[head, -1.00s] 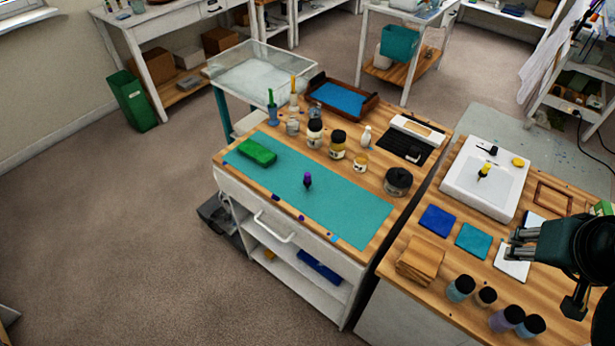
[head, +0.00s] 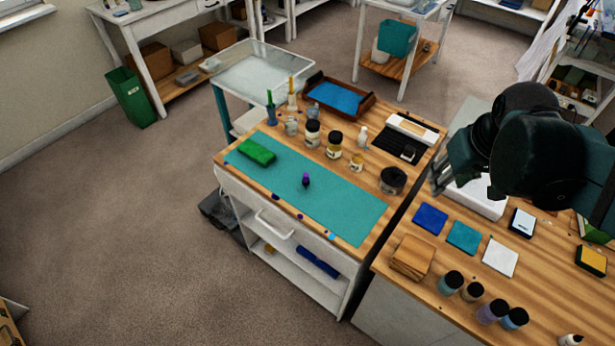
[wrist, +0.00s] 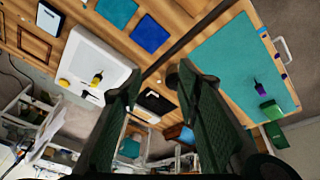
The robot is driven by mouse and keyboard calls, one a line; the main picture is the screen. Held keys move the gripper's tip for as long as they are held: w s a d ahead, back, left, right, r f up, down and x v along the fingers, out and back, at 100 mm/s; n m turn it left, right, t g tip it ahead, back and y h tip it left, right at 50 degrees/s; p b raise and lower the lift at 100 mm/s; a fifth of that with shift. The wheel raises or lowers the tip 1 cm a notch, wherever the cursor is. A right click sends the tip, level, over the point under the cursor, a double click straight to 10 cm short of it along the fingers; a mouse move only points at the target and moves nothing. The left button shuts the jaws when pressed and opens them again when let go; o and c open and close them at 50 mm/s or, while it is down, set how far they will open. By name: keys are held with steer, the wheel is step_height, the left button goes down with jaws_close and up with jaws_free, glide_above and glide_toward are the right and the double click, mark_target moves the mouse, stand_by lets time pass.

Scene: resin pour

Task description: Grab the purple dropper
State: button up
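The purple dropper (head: 306,181) stands on the teal mat (head: 340,204) on the left wooden-topped cabinet. In the wrist view the purple dropper (wrist: 261,88) shows on the mat at the right, outside the fingers. My gripper (head: 438,184) is above the right-hand table, to the right of the dropper and well apart from it. In the wrist view my gripper (wrist: 155,90) has its two dark fingers spread wide, with nothing held between them. A yellow dropper (wrist: 97,79) stands on the white tray in the wrist view; in the head view my arm hides it.
A green block (head: 257,151) lies on the mat's left part. Several bottles stand behind the mat, with a dark round jar (head: 393,180) at its right end. A gap separates the two tables. The mat around the purple dropper is clear.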

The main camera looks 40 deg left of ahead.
steer(key=w+a+f+n+g+p, duration=0.1)
steer(key=a+n+p, duration=0.1)
steer(key=a, duration=0.8)
steer(key=n+g+h+p, duration=0.2)
steer(key=n+p, duration=0.4)
steer(key=n, duration=0.1)
glide_above(306, 174)
step_height(306, 174, down, 11)
steer(key=shift+s+d+f, duration=0.1)
steer(key=shift+s+f, duration=0.05)
steer(key=shift+s+a+f, duration=0.2)
steer(key=shift+f, duration=1.25)
steer(key=shift+w+f, duration=0.1)
steer(key=shift+f, duration=0.05)
steer(key=shift+w+d+f, duration=0.1)
steer(key=shift+w+f, duration=0.05)
steer(key=shift+f, duration=2.3)
